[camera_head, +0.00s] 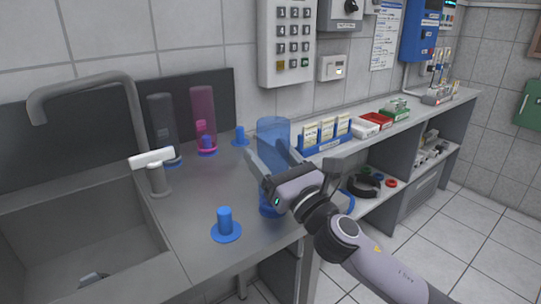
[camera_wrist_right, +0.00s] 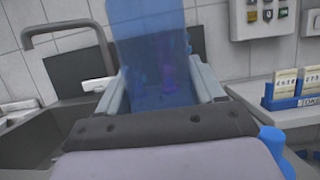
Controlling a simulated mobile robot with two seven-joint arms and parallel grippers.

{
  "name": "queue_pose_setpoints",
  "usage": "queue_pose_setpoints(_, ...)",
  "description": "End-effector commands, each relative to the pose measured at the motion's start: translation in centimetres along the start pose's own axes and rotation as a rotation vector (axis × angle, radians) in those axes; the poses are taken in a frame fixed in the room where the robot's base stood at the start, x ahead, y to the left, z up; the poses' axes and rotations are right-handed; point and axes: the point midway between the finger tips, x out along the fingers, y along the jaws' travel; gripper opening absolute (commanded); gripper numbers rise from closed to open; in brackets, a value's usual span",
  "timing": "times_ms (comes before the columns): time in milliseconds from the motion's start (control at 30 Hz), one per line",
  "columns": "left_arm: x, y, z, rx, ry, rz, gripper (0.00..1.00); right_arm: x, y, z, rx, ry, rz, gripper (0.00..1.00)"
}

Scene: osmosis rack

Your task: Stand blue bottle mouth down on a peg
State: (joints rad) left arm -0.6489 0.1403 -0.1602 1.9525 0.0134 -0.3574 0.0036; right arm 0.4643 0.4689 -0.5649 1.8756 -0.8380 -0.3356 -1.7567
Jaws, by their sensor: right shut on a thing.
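My right gripper (camera_head: 276,162) is shut on the translucent blue bottle (camera_head: 273,128), with a finger on each side. The bottle is close to upright, its wide flat end up. Its lower part (camera_head: 268,206) shows below the gripper; its mouth is not clear. In the right wrist view the bottle (camera_wrist_right: 152,60) stands between the fingers (camera_wrist_right: 165,85). A bare blue peg (camera_head: 225,221) on a round base is on the bench at the front, left of the bottle. Another bare blue peg (camera_head: 240,136) is at the back. My left gripper is not in view.
A dark grey bottle (camera_head: 162,125) and a pink bottle (camera_head: 203,112) stand at the back on pegs. A sink (camera_head: 80,235) with a tap (camera_head: 85,82) is at left. A blue card holder (camera_head: 325,143) stands at right. Bench around the front peg is clear.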

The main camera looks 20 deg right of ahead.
Motion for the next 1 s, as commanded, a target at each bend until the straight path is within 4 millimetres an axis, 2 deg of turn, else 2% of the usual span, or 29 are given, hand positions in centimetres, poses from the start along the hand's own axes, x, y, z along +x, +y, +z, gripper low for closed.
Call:
queue_pose_setpoints(467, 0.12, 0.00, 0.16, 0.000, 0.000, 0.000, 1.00, -0.10, 0.01, -0.26, 0.000, 0.000, 0.000, 0.08)
queue_pose_setpoints(500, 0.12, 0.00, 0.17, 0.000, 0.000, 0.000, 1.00, -0.10, 0.01, -0.26, 0.000, 0.000, 0.000, 0.77)
queue_pose_setpoints(567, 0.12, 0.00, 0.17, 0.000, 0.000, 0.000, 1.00, -0.10, 0.01, -0.26, 0.000, 0.000, 0.000, 0.97)
queue_pose_setpoints(1000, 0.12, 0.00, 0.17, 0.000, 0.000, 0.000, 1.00, -0.10, 0.00, -0.27, 0.000, 0.000, 0.000, 1.00)
